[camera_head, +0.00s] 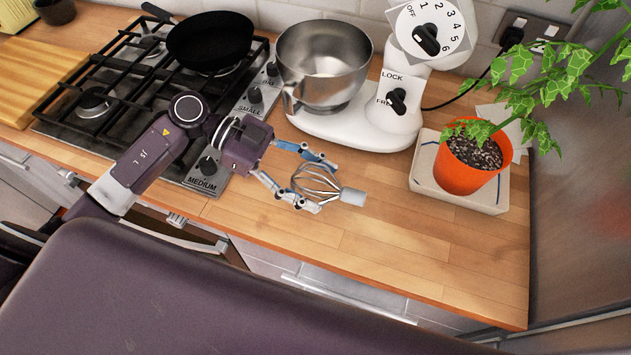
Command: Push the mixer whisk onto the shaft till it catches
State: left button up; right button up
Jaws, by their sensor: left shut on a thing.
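The whisk (317,183) has wire loops and a pale grey collar at its right end. My left gripper (318,182) is shut around the wire loops and holds the whisk roughly level over the front part of the wooden counter. The collar points to the right. The white mixer (385,130) stands behind it, with its steel bowl (324,62) on the base and its head raised, partly cut off by the top edge. The mixer's shaft is not visible. My right gripper is not in view.
A gas hob (105,85) with a black pan (210,40) is on the left. An orange plant pot (472,160) on a pale block (430,165) stands right of the mixer, its leaves spreading near the mixer. The wooden counter (390,245) at the front is clear.

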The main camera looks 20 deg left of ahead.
pick_arm(q)
notch_tip(320, 180, up, 20)
jog(key=shift+b, duration=0.45)
dwell(1.1)
